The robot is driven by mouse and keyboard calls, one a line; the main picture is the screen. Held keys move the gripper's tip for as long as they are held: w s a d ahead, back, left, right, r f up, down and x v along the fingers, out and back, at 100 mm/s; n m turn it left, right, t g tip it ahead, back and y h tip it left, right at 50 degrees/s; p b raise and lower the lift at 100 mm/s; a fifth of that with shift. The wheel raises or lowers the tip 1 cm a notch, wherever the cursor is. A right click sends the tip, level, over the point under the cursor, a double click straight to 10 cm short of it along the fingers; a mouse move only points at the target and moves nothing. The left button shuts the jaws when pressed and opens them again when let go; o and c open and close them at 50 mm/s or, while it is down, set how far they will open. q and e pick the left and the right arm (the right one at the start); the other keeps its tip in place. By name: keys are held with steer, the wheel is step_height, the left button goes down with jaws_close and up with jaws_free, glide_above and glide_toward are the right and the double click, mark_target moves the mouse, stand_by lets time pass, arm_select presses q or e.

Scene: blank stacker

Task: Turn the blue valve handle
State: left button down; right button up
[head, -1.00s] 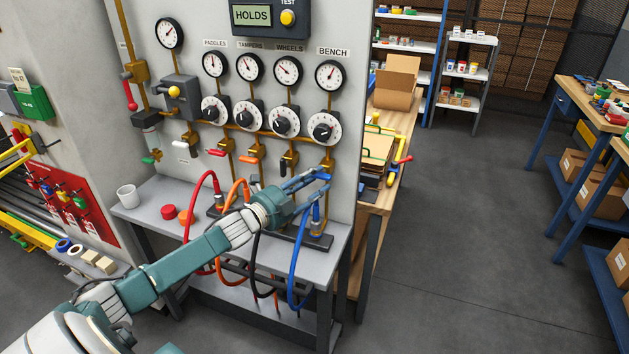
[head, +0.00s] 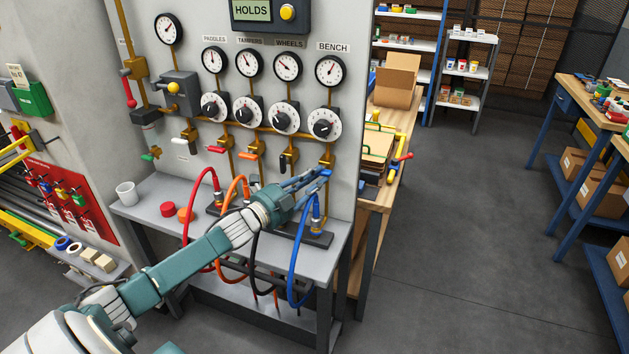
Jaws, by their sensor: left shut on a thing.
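The blue valve handle (head: 326,173) is on the brass valve at the right end of the panel's valve row, below the BENCH gauge (head: 331,70). My left gripper (head: 318,177) reaches up from the lower left and is shut on the blue handle; its fingers hide part of it. A blue hose (head: 292,258) stands on its fitting just below the gripper. My right gripper is not in view.
Red, orange and black handles (head: 288,161) sit in a row to the left. Red, orange and black hoses crowd the grey bench (head: 160,193) under my arm. A white cup (head: 127,194) stands at its left. Open floor lies to the right.

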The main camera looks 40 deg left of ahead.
arm_select(q)
steer(key=n+t+y+b, duration=0.1)
steer(key=n, duration=0.2)
steer(key=n+t+b, duration=0.1)
steer(key=n+b, duration=0.1)
steer(key=n, duration=0.1)
steer(key=n+t+y+b, duration=0.1)
steer(key=n, duration=0.3)
steer(key=shift+w+d+f+y+b, duration=0.1)
steer(key=shift+d+f+y+b, duration=0.2)
steer(key=shift+d+f+b, duration=0.1)
steer(key=n+y, duration=0.1)
steer(key=n, duration=0.2)
steer(key=n+y, duration=0.2)
steer(key=n, duration=0.2)
steer(key=n+y, duration=0.2)
steer(key=n, duration=0.2)
steer(key=shift+d+r, duration=0.15)
steer(key=shift+d, duration=0.15)
steer(key=shift+n+y, duration=0.3)
steer(key=shift+y, duration=0.1)
steer(key=c, duration=1.6)
jaws_free()
